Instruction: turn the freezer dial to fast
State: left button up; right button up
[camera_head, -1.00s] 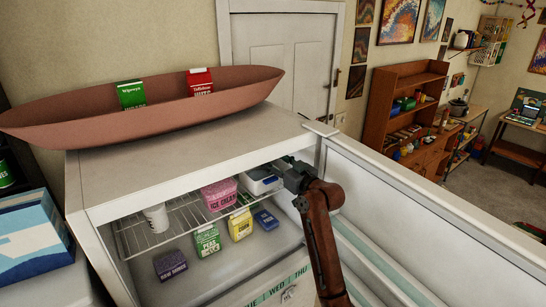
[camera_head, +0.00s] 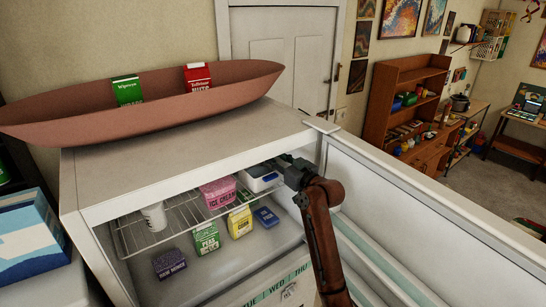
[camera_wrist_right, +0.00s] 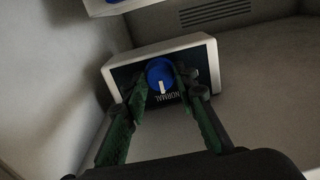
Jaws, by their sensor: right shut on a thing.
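The freezer dial is a round blue knob (camera_wrist_right: 160,70) with a white pointer, on a dark-faced white control box (camera_wrist_right: 212,62). The word NORMAL shows by the pointer, upside down in the right wrist view. My right gripper (camera_wrist_right: 163,82) is shut on the dial, one finger at each side. Other dial labels are hidden or cannot be read. In the head view the white box (camera_head: 262,173) sits inside the freezer at the upper right, with my right gripper (camera_head: 291,172) beside it. My left gripper is not in view.
The open freezer (camera_head: 185,168) holds a wire shelf with an ice cream box (camera_head: 217,193), a white cup (camera_head: 154,216) and several cartons below. The open door (camera_head: 430,220) stands right of my arm. A brown boat-shaped bowl (camera_head: 60,120) with two cartons rests on top.

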jog(key=shift+f, duration=0.15)
jog(key=shift+m+p, duration=0.65)
jog(key=shift+m, duration=0.65)
jog(key=shift+a+m, duration=0.1)
jog(key=shift+m, duration=0.7)
jog(key=m, duration=0.5)
jog(key=shift+p, duration=0.4)
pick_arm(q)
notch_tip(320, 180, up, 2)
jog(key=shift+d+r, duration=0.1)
pick_arm(e)
jog(key=m, duration=0.4)
jog(key=shift+m, duration=0.3)
jog(key=o, duration=1.2)
jog(key=shift+w+a, duration=0.1)
jog(key=shift+a, duration=0.05)
jog(key=shift+c, duration=0.2)
